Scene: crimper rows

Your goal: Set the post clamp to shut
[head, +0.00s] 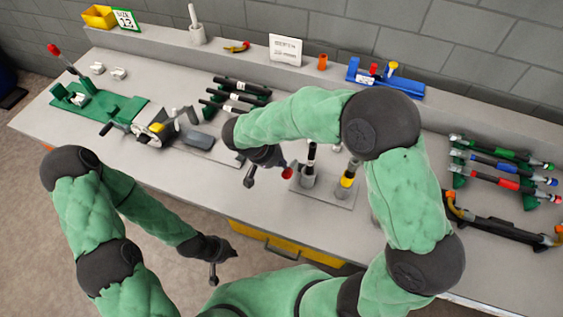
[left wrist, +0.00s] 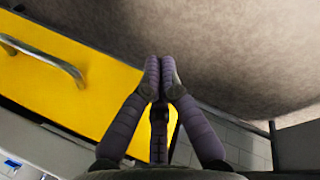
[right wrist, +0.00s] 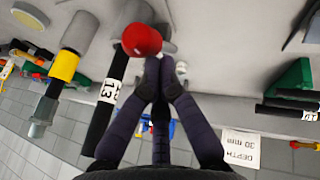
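The post clamp's red ball knob (head: 287,173) shows beside a grey holder (head: 308,178) on a plate at the bench's front. A black rod with a 13 label (right wrist: 107,105) stands in that holder. A second holder carries a yellow-banded black rod (head: 347,180). My right gripper (head: 267,177) is beside the knob with its fingertips together. In the right wrist view, the red knob (right wrist: 141,39) lies just beyond the fingertips (right wrist: 160,66); I cannot tell if they touch. The clamp's lever is mostly hidden. My left gripper (head: 215,268) is shut and empty, in front of the bench.
A green fixture with a red-tipped lever (head: 85,95) and a grey crimper (head: 155,128) stand at left. Racks of black-handled tools (head: 235,95) and coloured tools (head: 500,170) flank the plate. A yellow drawer (head: 280,243) is below the bench.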

